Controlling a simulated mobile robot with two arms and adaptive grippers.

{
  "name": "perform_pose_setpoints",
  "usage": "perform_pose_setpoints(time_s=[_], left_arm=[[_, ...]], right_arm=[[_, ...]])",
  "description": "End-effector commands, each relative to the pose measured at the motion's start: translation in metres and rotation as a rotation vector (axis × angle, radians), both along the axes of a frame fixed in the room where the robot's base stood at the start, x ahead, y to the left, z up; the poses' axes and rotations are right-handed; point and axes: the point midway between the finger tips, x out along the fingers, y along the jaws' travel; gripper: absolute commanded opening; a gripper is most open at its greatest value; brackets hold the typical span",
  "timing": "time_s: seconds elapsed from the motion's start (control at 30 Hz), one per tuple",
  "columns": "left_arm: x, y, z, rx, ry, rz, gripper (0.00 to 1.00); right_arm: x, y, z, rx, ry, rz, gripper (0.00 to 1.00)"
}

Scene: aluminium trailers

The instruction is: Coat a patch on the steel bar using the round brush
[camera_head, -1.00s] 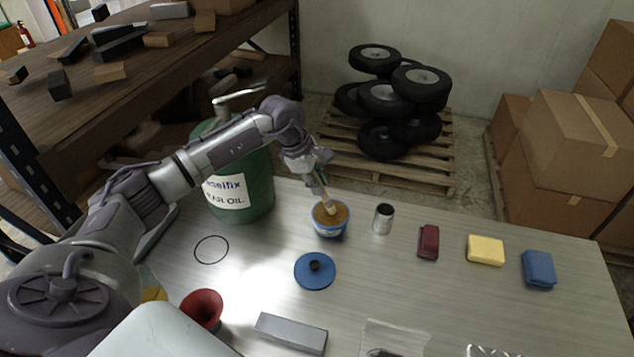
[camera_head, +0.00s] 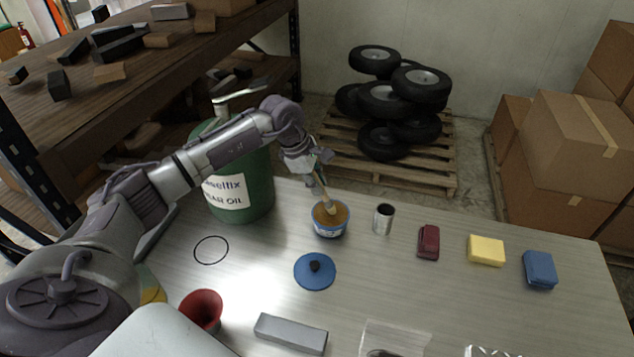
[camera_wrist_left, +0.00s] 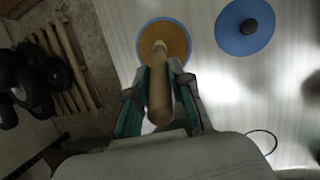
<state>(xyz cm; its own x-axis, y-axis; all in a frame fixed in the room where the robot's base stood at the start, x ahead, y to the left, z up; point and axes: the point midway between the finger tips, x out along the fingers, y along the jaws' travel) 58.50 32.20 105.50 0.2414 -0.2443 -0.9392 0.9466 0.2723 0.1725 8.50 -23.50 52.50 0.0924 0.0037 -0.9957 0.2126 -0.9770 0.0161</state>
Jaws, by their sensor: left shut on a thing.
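My left gripper (camera_head: 317,164) is shut on the round brush (camera_head: 325,197), holding it by its wooden handle. The brush points down, and its lower end is in the open tub of brown paste (camera_head: 330,227); the bristles are hard to make out. In the left wrist view the brush handle (camera_wrist_left: 160,95) lies between the green-edged fingers, over the brown paste in the tub (camera_wrist_left: 180,37). The steel bar (camera_head: 291,333) lies flat on the table near its front edge. My right gripper is not in view.
A blue lid (camera_head: 315,271), a black ring (camera_head: 211,250) and a red funnel (camera_head: 202,308) lie near the bar. A metal cylinder (camera_head: 383,219), red block (camera_head: 428,242), yellow sponge (camera_head: 486,250) and blue sponge (camera_head: 539,269) stand right. A green oil drum (camera_head: 259,190) is behind my left arm.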

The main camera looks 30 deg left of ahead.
Motion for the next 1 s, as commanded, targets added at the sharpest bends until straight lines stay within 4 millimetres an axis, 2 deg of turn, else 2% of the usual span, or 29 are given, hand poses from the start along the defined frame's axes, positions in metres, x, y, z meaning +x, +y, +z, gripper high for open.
perform_pose_setpoints(time_s=[0.27,1.0], left_arm=[[-0.001,0.0,0.0,0.002,0.005,-0.001,0.0],[0.0,0.0,0.06,0.0,0.0,-0.001,0.0]], right_arm=[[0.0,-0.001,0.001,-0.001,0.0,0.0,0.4],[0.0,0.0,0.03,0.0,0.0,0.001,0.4]])
